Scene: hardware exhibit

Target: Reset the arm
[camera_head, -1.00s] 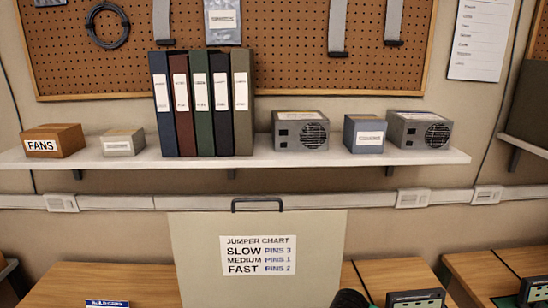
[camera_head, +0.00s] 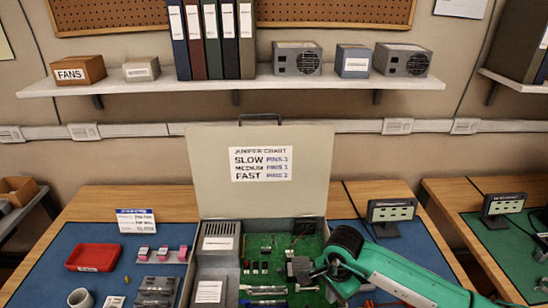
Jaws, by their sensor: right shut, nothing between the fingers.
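My right arm, green and white, comes in from the lower right. Its dark gripper (camera_head: 318,277) is shut and empty, over the right side of the green circuit board (camera_head: 262,262) inside an open case. I cannot tell whether it touches the board. The arm and gripper hide part of the board and the case's right side. My left gripper is not in view.
The case's raised lid (camera_head: 212,170) carries a jumper chart (camera_head: 261,164). On the blue mat (camera_head: 70,245) are a red tray (camera_head: 92,257), small pink-topped parts (camera_head: 162,254) and a cup (camera_head: 80,299). A small display (camera_head: 391,211) stands right of the case. A shelf (camera_head: 235,84) runs behind.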

